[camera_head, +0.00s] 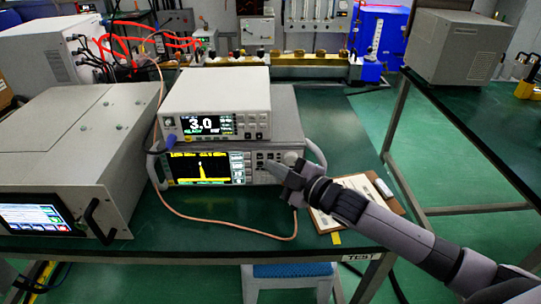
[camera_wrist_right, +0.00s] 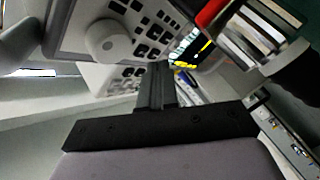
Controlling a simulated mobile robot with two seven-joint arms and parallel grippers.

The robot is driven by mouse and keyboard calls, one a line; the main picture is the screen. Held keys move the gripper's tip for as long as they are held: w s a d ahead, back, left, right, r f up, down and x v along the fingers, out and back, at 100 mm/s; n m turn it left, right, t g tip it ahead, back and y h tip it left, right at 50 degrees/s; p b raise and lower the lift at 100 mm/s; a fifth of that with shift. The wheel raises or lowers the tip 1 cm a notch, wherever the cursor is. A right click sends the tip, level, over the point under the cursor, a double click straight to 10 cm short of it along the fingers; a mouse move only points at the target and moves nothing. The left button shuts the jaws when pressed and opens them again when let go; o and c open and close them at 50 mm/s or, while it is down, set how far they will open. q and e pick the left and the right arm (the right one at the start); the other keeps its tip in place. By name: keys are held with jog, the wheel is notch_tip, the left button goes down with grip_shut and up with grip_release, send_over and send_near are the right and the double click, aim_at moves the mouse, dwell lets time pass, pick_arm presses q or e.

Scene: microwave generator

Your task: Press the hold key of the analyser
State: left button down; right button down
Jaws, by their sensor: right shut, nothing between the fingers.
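The analyser (camera_head: 243,181) is the lower of two stacked instruments, with a yellow trace on its lit screen and keys and a knob at its right. My right gripper (camera_head: 274,169) is shut and empty in front of the keys at the right of its front panel, partly covering them. In the right wrist view, the shut fingers (camera_wrist_right: 156,72) point at a panel with dark keys and a round white knob (camera_wrist_right: 105,38). I cannot tell whether the tips touch a key, and the key labels are too small to read. My left gripper is not in view.
A white generator reading 3.0 (camera_head: 218,96) sits on the analyser. A large grey unit (camera_head: 75,150) with a screen stands at the left. An orange cable (camera_head: 225,224) loops over the green bench. A clipboard (camera_head: 365,184) lies under my right arm.

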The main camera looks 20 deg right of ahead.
jog(key=s+p, duration=0.1)
jog(key=s, duration=0.1)
jog(key=s+a+p, duration=0.1)
jog(key=s, duration=0.1)
jog(key=shift+s+a, duration=0.2)
jog(key=shift+s, duration=0.2)
dwell(0.7)
